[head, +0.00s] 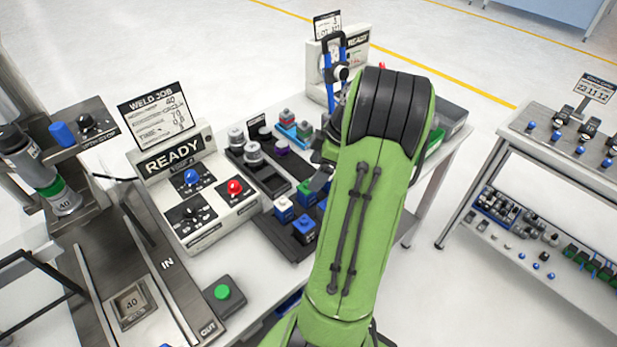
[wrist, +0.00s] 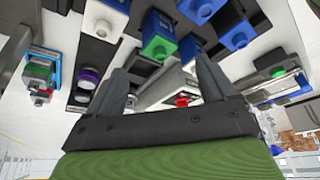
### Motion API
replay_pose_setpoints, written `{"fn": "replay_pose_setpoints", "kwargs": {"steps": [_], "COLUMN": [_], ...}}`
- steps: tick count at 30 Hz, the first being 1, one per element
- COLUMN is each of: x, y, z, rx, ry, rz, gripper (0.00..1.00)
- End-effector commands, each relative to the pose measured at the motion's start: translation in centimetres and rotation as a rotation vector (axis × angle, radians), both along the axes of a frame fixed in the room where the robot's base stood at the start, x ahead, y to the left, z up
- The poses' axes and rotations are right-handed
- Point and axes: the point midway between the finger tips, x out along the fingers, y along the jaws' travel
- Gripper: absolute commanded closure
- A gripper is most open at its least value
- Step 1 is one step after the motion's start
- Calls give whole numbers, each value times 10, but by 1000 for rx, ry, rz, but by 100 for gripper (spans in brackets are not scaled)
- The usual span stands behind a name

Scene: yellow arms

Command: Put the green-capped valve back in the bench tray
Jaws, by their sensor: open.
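A blue block with a green cap shows in the wrist view (wrist: 158,42), just beyond and between my fingertips. In the head view a green-topped blue block (head: 305,194) stands among blue-capped blocks, close to my gripper. Dark slotted trays (head: 268,180) lie on the bench and hold several capped blocks and round parts. My gripper (head: 322,180) is mostly hidden by my green arm in the head view. In the wrist view its two dark fingers (wrist: 163,72) are spread apart, with nothing held between them.
A READY control box (head: 197,190) with blue and red knobs stands left of the trays. A green push button (head: 223,292) is at the bench front. A second gauge stand (head: 335,65) rises behind. A grey bin (head: 450,115) is partly behind my arm. A shelved cart (head: 560,150) stands right.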

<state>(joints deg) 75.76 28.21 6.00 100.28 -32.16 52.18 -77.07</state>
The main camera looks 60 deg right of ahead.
Motion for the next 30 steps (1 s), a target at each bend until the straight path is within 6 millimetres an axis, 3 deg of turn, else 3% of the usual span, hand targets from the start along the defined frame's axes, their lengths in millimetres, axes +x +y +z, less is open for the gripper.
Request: {"fn": "replay_pose_setpoints", "kwargs": {"steps": [1,6,13,16,19,23,26,30], "x": [-5,-14,-17,-8,18,42,36,-2], "y": [-4,-9,-10,1,43,131,199,277], "z": [17,44,49,56,78,111,130,142], "rx": [-5,-1,1,-6,-30,-77,-105,-99], "ry": [-1,0,0,12,51,92,81,9], "rz": [-3,0,0,-3,-36,-139,-235,-379], "gripper": [15,15,15,15,15,15,15,15]}}
